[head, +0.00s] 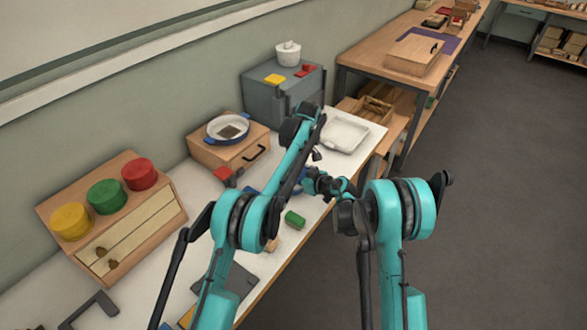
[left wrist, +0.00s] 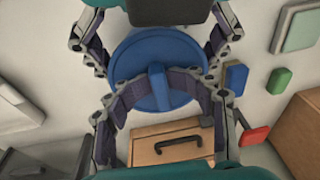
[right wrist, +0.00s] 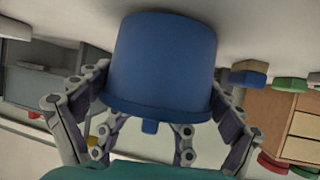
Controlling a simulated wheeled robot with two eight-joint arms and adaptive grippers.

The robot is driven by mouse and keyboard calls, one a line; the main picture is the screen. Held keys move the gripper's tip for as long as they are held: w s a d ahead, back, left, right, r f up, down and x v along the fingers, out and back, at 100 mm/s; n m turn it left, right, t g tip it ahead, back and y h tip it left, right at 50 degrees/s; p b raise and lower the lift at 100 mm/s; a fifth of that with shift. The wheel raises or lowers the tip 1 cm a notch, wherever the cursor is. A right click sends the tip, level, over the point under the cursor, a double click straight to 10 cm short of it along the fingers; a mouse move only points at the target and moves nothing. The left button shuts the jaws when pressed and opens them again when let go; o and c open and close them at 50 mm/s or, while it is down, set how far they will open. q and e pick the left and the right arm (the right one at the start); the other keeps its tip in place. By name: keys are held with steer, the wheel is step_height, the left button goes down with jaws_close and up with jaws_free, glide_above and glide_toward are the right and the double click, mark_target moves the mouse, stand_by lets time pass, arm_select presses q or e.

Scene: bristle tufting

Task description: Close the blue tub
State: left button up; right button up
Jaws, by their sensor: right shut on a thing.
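The blue tub (right wrist: 163,55) stands upright on the white table, upside down in the right wrist view. My right gripper (right wrist: 155,108) is shut around its sides near the rim. A round blue lid (left wrist: 130,62) with a bar-shaped knob shows from above in the left wrist view. It lies over the tub's mouth, and I see no clear gap at the rim. My left gripper (left wrist: 158,82) is above the lid, its pads against both sides of the knob. In the head view my arms mostly hide the tub and both grippers.
A wooden box (head: 205,152) with a dark handle bears a blue-rimmed dish (head: 228,127). A white tray (head: 345,134) and a grey cabinet (head: 262,98) stand farther back. A wooden drawer unit (head: 130,225) is at left.

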arm_select(q)
steer(key=shift+s+d+f, duration=0.1)
steer(key=shift+d, duration=0.2)
arm_select(e)
steer(key=shift+w+a+r, duration=0.1)
steer(key=shift+w+r, duration=0.05)
steer(key=shift+r, duration=0.05)
stand_by(0.3)
